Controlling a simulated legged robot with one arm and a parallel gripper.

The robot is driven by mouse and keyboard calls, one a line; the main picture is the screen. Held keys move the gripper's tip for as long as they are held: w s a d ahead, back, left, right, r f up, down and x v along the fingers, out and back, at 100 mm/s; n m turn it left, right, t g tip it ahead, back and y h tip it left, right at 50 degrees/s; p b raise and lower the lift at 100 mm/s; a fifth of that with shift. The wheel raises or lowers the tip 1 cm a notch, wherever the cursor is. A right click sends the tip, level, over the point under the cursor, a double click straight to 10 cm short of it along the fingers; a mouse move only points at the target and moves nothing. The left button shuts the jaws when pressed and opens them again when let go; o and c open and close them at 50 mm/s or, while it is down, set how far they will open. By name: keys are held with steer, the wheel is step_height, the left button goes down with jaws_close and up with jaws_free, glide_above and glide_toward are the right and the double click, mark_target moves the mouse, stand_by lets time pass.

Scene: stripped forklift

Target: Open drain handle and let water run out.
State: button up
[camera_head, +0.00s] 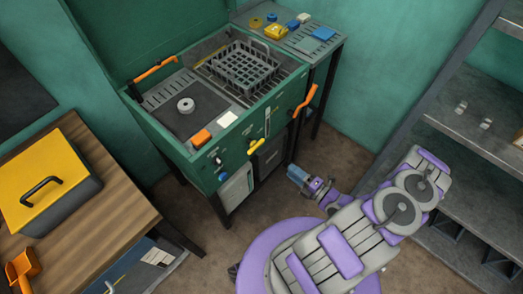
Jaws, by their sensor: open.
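A green wash station (190,165) with an open lid stands at the back wall. Its front carries a yellow handle (256,146), a blue knob (222,177) and a dark knob (217,160). An orange handle (305,101) sticks out at its right front corner. Which of these is the drain handle is not labelled. No running water shows. My gripper (293,172) is open, in front of the station, lower right of the yellow handle and apart from it. Its fingertips are small in view.
A dark wire basket (240,67) and a grey ring (185,105) are in the station. A side table (330,45) with small parts stands behind right. A wooden bench (100,215) with a yellow-lidded box (42,180) is left; metal shelves (475,130) are right. Floor between is clear.

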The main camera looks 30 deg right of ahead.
mark_target(257, 148)
steer(key=b+x, duration=0.1)
steer(key=x, duration=0.8)
steer(key=a+b+x, duration=0.1)
steer(key=x, duration=0.4)
steer(key=shift+a+b, duration=0.1)
steer(key=shift+b, duration=0.25)
steer(key=shift+w, duration=0.9)
steer(key=shift+a, duration=0.1)
steer(key=shift+c, duration=0.5)
jaws_close()
